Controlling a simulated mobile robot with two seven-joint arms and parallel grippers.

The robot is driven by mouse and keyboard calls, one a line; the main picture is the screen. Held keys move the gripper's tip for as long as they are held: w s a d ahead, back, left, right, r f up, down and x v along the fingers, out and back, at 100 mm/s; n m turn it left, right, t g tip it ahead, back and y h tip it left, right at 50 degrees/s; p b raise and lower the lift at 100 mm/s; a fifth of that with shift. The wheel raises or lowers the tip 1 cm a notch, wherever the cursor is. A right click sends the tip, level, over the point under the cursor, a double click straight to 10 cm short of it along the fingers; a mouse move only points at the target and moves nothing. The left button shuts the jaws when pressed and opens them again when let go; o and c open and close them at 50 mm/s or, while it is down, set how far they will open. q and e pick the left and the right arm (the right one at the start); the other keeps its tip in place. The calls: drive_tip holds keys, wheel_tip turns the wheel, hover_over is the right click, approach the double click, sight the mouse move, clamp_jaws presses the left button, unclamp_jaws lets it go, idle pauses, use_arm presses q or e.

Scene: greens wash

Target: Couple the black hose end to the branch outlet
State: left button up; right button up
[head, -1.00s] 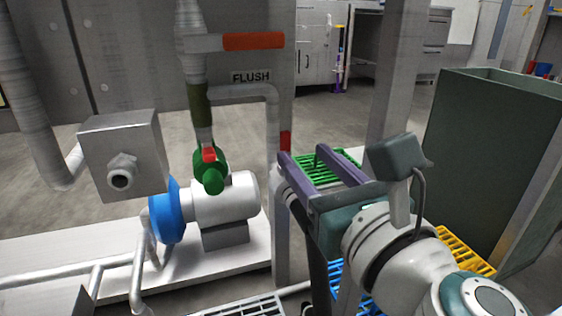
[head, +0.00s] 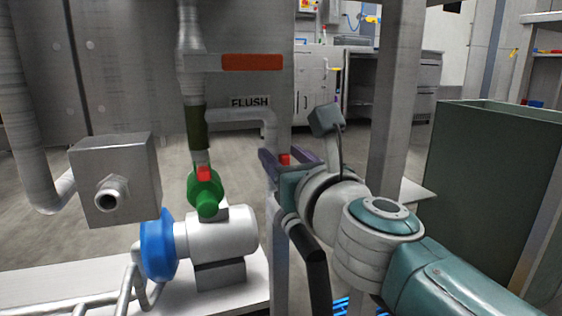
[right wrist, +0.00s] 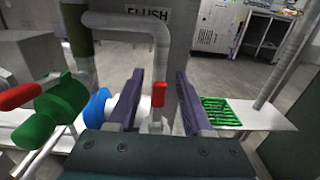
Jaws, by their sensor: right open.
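The branch outlet is the grey pipe (head: 268,130) under the FLUSH sign, which bends downward; it also shows in the right wrist view (right wrist: 160,40). A red lever (head: 284,159) is near its lower end and shows in the right wrist view (right wrist: 158,94). My right gripper (head: 281,153) is open, its purple fingers on either side of the lever, with gaps on both sides in the right wrist view (right wrist: 158,78). A black hose-like tube (head: 316,275) hangs below the gripper; I cannot tell whether its end shows. My left gripper is out of view.
A green valve (head: 206,190) with a red handle stands above the white and blue pump (head: 220,232), left of my gripper. A steel box (head: 115,180) is further left. A grey post (head: 393,110) and dark green bin (head: 495,170) stand right.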

clamp_jaws()
idle(0.3)
idle(0.3)
